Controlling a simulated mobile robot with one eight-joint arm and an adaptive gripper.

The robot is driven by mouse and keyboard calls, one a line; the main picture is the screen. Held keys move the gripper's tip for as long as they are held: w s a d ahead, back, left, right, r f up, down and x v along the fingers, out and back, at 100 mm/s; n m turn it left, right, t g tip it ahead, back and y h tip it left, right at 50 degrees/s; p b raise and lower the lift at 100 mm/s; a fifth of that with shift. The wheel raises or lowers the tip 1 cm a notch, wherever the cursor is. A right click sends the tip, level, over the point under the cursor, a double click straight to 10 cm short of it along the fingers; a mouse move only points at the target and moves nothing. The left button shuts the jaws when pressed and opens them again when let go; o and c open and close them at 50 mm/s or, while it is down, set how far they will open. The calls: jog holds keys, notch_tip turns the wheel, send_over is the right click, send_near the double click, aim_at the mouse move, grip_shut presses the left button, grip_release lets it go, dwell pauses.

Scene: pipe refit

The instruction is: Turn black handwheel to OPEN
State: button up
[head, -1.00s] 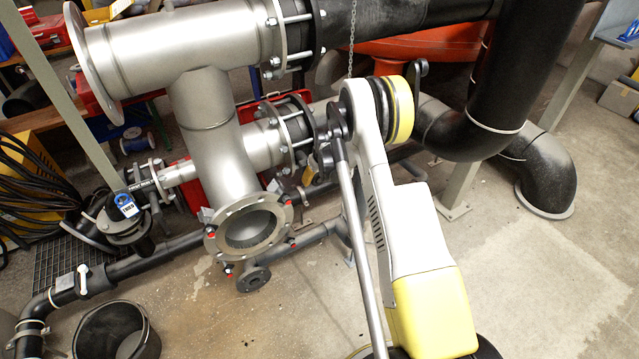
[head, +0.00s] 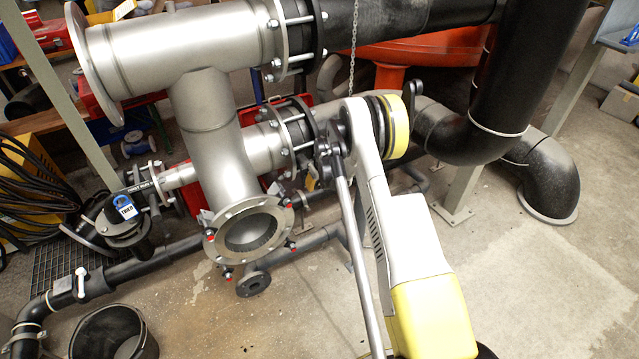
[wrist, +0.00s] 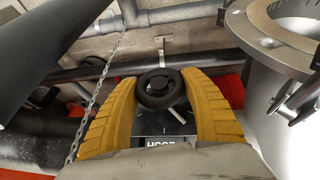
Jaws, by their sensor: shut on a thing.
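The black handwheel (wrist: 160,101) sits in the middle of the wrist view, a thick dark ring around a hub. My gripper (wrist: 160,84) has its two yellow fingers on either side of the wheel, shut on its rim from left and right. A dark plate with white lettering (wrist: 160,142) lies just below the wheel, partly cut off by my gripper's body; I cannot read it fully. A light thin bar shows at the wheel's lower right. In the head view the gripper and handwheel are not clearly visible; my arm covers that area.
A hanging chain (wrist: 98,95) runs close left of my fingers. A large grey flange (wrist: 275,38) stands close on the right. In the head view, the steel pipe tee (head: 215,140) is left of my arm and a thick black pipe (head: 500,90) right.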

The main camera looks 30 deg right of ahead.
aim_at(316, 183)
jog(key=shift+h, duration=0.3)
jog(key=n+h, duration=0.1)
jog(key=h, duration=0.2)
jog(key=shift+n+t+h, duration=0.5)
jog(key=shift+h, duration=2.1)
jog(key=shift+d, duration=0.1)
jog(key=o, duration=1.2)
jog(key=shift+c, duration=0.2)
jog(key=shift+r, duration=0.1)
jog(key=v, duration=0.7)
jog(key=shift+s+a, duration=0.15)
jog(key=shift+a, duration=0.1)
